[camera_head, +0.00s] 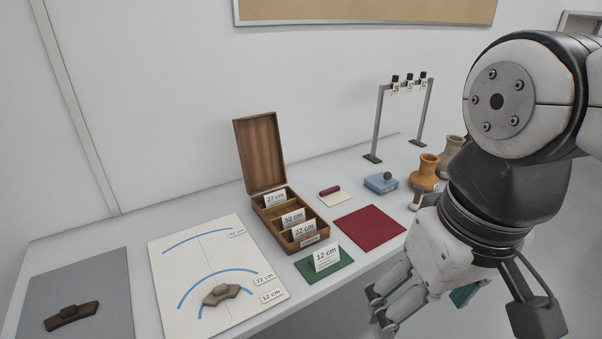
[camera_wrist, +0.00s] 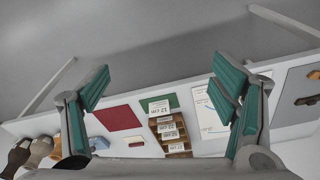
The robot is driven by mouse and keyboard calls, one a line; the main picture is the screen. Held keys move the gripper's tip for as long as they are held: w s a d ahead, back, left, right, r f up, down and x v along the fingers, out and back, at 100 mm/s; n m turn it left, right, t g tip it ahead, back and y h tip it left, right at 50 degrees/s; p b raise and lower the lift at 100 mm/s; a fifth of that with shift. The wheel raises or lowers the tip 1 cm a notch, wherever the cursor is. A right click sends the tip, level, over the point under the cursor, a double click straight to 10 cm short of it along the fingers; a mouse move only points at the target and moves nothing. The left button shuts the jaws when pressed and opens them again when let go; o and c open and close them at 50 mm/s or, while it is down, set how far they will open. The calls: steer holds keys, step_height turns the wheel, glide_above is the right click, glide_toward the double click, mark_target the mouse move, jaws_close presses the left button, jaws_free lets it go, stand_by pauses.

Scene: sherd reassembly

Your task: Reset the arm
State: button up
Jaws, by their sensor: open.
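My gripper (camera_head: 388,308) hangs in front of the table's front edge at the right in the head view. In the wrist view my gripper (camera_wrist: 160,88) has its two teal-padded fingers spread wide, with nothing between them but the view of the table and floor beyond. It is open and empty, apart from all the objects. My arm folds down from the upper right and hides part of the table's right end.
The white table (camera_head: 90,240) carries a grey mat (camera_head: 105,275) with a dark sherd (camera_head: 72,316), a white arc sheet (camera_head: 185,265) with a brown sherd (camera_head: 221,295), an open wooden box (camera_head: 262,160), a green mat (camera_head: 318,281), a red mat (camera_head: 368,229), a blue block (camera_head: 381,183) and jugs (camera_head: 427,172).

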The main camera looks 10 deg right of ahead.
steer(key=shift+s+f, duration=0.2)
steer(key=shift+s, duration=0.35)
steer(key=shift+s+f, duration=0.15)
steer(key=shift+s, duration=0.4)
step_height(320, 180, up, 15)
steer(key=t+p, duration=0.2)
steer(key=p, duration=1.1)
steer(key=shift+f+t, duration=0.15)
steer(key=shift+t, duration=0.25)
steer(key=shift+d, duration=0.1)
